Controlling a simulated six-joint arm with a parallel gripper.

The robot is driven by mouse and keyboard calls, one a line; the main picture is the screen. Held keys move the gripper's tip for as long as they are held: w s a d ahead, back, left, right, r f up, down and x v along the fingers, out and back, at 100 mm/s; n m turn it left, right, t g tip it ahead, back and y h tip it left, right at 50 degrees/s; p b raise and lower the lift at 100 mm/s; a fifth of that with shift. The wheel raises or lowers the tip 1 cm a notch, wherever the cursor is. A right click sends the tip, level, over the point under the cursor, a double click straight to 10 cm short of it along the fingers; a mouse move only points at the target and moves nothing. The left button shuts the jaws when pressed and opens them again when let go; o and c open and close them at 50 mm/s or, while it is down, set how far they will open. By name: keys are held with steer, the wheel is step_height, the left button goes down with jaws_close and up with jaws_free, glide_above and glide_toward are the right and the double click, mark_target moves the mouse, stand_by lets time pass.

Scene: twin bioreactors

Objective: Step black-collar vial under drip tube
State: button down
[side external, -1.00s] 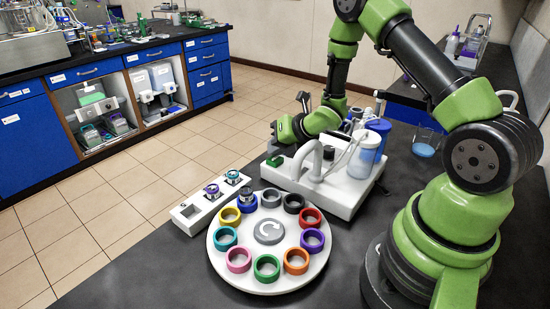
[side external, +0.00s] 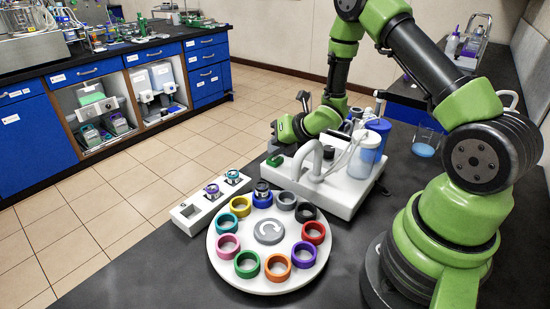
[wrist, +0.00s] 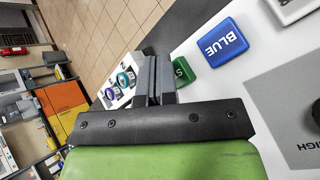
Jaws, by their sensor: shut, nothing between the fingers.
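A white round carousel (side external: 226,270) carries a ring of coloured collars. The black collar (side external: 306,211) is at its upper right, between the grey collar (side external: 287,200) and the red collar (side external: 314,232); I see no vial in it. The blue collar (side external: 262,201) at the back holds a vial. The white drip tube (side external: 312,155) arches from the white station above the carousel's back edge; which collar is under its tip is unclear. My gripper (side external: 275,134) is over the station's left end, above the green button (side external: 275,160). In the wrist view its fingers (wrist: 155,75) are shut and empty, beside the green button (wrist: 184,76).
A white rack (side external: 192,216) with purple-ringed and teal-ringed vials stands left of the carousel. A clear container with blue liquid (side external: 368,145) stands on the station. The wrist view shows a blue button marked BLUE (wrist: 223,43). The dark bench front is clear.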

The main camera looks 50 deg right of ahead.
mark_target(278, 159)
steer(key=shift+s+a+r, duration=0.2)
steer(key=shift+s+a, duration=0.05)
steer(key=shift+s, duration=0.25)
steer(key=shift+r, duration=0.1)
steer(key=shift+w+r, duration=0.15)
steer(key=shift+r, duration=2.35)
steer(key=shift+d, duration=0.1)
stand_by(0.4)
steer(key=r, duration=0.4)
steer(key=shift+w+d+r, duration=0.1)
steer(key=shift+w+r, duration=0.05)
steer(key=shift+w, duration=0.1)
